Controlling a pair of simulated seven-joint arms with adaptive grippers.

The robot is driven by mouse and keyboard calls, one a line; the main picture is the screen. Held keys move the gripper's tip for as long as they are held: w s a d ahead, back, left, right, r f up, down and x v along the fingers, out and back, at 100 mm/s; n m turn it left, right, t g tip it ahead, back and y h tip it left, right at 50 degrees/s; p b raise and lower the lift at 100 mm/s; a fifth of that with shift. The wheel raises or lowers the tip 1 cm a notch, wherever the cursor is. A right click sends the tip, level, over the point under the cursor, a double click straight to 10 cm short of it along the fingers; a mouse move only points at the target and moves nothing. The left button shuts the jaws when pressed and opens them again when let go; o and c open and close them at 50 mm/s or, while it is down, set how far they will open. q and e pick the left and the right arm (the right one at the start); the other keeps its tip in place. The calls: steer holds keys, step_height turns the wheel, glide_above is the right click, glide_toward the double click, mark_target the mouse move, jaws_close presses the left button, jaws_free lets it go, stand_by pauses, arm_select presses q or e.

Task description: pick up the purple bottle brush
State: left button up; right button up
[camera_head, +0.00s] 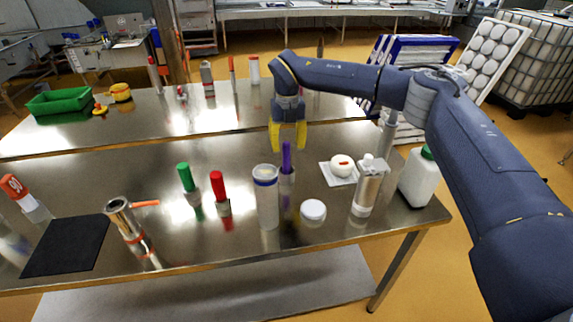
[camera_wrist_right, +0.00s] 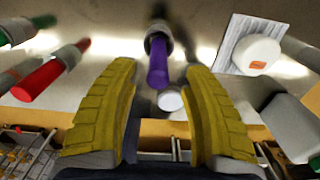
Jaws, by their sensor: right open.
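The purple bottle brush (camera_head: 286,158) stands upright with its purple handle up, in a grey holder (camera_head: 287,184) on the steel table. In the right wrist view the purple handle (camera_wrist_right: 158,66) points toward the camera, with the round holder (camera_wrist_right: 158,38) around its far end. My right gripper (camera_head: 288,146) has yellow fingers pointing down and spread, with the handle top between or just below them. In the right wrist view the open fingers (camera_wrist_right: 160,72) stand on either side of the handle, with gaps at both sides. My left gripper is in neither view.
A tall clear container (camera_head: 266,200) stands close left of the brush, and a white round tub (camera_head: 313,211) in front right. Red (camera_head: 217,186) and green (camera_head: 185,178) handled brushes stand left.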

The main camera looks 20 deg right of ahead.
mark_target(287, 156)
steer(key=shift+w+a+f, duration=0.1)
steer(key=shift+a+f, duration=0.05)
steer(key=shift+f, duration=2.5)
steer(key=shift+c, duration=0.6)
jaws_close()
